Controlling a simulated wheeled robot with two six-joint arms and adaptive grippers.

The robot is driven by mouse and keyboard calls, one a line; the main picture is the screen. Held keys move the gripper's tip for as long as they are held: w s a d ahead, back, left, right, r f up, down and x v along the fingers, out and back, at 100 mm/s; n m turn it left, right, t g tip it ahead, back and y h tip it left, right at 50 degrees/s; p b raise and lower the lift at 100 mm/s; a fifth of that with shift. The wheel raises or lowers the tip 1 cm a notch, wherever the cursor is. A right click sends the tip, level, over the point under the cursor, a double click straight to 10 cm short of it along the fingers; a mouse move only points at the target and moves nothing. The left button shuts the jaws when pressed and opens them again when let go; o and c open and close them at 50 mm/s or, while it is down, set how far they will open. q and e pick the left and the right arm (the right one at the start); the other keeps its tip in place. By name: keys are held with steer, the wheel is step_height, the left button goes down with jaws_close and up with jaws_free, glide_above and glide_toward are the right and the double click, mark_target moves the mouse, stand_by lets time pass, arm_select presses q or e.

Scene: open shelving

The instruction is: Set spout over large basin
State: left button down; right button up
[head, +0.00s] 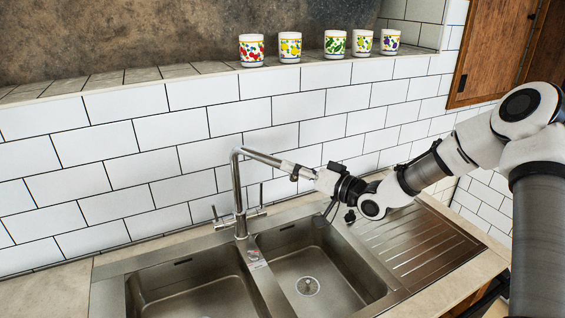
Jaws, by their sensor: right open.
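The chrome faucet spout (262,157) rises from the sink deck between the two basins and bends over to the right. Its end reaches over the right basin (335,272), which has a round drain. The left basin (190,292) looks wider, and its front is cut off by the picture edge. My right gripper (322,191) is open at the spout's end, above the right basin. I cannot tell whether it touches the spout. My left gripper is not in view.
A ribbed drainboard (425,245) lies right of the basins, under my right arm. A white tiled wall (150,155) stands close behind the faucet. Several fruit-patterned mugs, such as the red one (251,50), stand on the ledge above. A faucet handle (257,210) sits beside the spout's base.

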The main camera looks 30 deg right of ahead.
steer(key=x, duration=0.4)
steer(key=shift+w+a+f+p, duration=0.1)
steer(key=shift+w+f+p, duration=0.15)
steer(key=shift+w+p, duration=0.15)
steer(key=shift+s+r, duration=0.15)
steer(key=shift+s, duration=0.15)
jaws_close()
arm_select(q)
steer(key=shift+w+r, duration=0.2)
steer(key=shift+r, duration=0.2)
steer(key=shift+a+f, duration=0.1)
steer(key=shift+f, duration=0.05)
